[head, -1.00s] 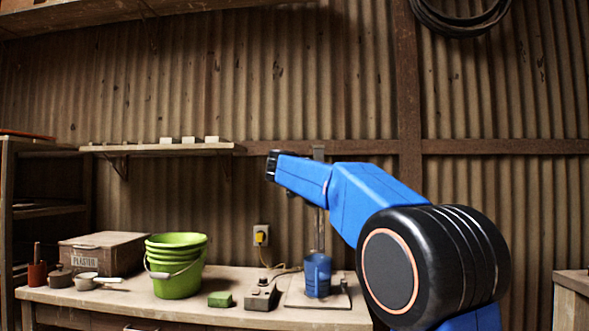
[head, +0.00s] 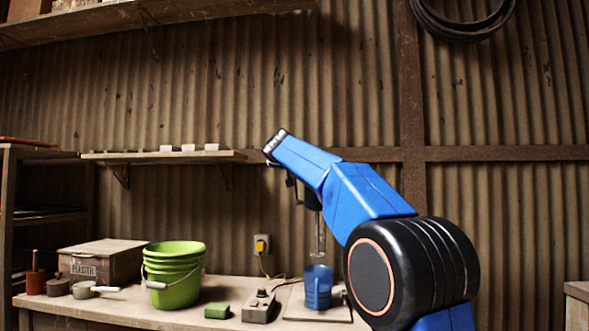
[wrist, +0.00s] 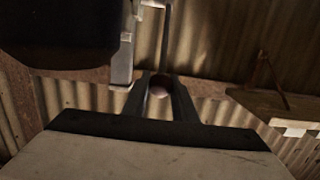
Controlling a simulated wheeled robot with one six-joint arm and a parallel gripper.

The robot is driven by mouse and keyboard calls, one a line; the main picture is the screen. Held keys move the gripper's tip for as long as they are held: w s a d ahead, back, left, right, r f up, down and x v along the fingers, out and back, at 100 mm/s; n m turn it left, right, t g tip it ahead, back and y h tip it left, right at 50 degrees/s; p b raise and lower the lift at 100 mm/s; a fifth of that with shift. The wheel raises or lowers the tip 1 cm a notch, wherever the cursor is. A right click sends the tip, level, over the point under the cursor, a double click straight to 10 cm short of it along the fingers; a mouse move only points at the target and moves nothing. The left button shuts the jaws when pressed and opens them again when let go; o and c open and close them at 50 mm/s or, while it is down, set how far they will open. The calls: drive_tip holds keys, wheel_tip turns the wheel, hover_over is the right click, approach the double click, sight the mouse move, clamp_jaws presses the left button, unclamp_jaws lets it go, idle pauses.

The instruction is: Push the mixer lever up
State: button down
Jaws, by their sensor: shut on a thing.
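The mixer stands at the right end of the workbench in the head view, with a shaft (head: 320,235) above a blue jug (head: 318,287). Its upper part is mostly hidden behind my blue arm. A dark block (wrist: 60,35) and a grey upright piece (wrist: 122,60) sit close by at the upper left. The fingers are not clearly visible in the head view.
A wall shelf (head: 165,156) with pale tiles is at the left.

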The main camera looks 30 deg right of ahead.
drive_tip(key=shift+w+f, duration=0.1)
idle(0.3)
drive_tip(key=c, duration=1.7)
unclamp_jaws()
drive_tip(key=shift+d, duration=0.1)
drive_tip(key=shift+s+a+r, duration=0.2)
drive_tip(key=shift+s+a, duration=0.15)
drive_tip(key=shift+s, duration=0.15)
drive_tip(key=v, duration=1.6)
drive_tip(key=shift+s+a+f, duration=0.1)
drive_tip(key=shift+f, duration=0.05)
